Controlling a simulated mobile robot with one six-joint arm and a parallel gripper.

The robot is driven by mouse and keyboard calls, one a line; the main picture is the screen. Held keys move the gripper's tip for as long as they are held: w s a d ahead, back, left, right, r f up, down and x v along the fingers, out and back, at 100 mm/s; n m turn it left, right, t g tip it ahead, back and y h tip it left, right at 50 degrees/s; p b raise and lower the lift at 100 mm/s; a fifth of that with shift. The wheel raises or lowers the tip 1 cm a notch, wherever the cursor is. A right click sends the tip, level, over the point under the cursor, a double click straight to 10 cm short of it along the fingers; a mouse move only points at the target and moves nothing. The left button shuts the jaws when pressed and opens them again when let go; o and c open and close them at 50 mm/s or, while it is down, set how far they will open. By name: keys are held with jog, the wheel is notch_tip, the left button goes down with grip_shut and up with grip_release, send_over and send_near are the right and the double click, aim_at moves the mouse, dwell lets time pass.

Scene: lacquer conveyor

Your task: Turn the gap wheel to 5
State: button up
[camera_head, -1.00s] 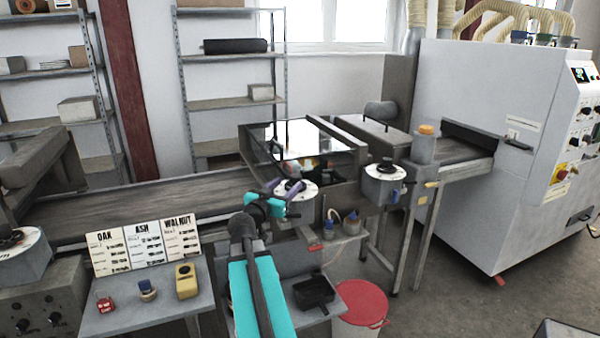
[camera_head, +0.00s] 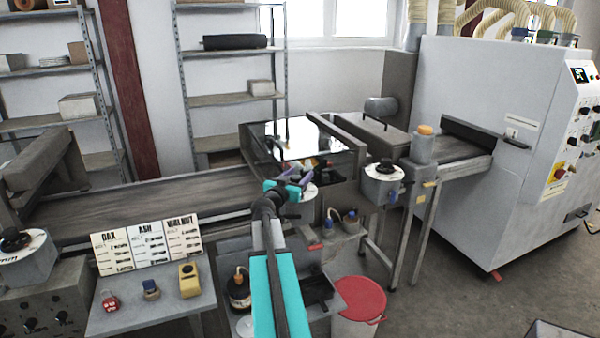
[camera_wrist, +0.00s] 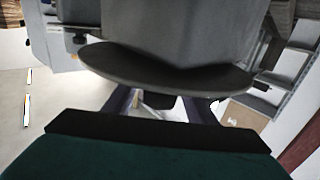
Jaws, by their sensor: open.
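A dial wheel with a black hub and white marked disc (camera_head: 309,192) sits at the front of the glass-topped machine in the head view. My gripper (camera_head: 289,181), with purple fingers and teal parts, is in front of it and hides most of it. The fingers are spread apart. In the wrist view the fingers (camera_wrist: 160,103) show apart, with something dark between them; I cannot tell whether they touch it. A similar wheel (camera_head: 384,170) stands to the right and another (camera_head: 15,240) at far left. No label or number is readable, so I cannot tell which is the gap wheel.
The glass-topped machine (camera_head: 296,141) stands behind my gripper, with the conveyor (camera_head: 140,200) to its left. A side table (camera_head: 150,312) carries wood cards. A red-lidded bin (camera_head: 360,298) stands on the floor.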

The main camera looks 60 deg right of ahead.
jog(key=shift+d, duration=0.5)
jog(key=c, duration=1)
jog(key=shift+w, duration=0.1)
jog(key=shift+c, duration=0.2)
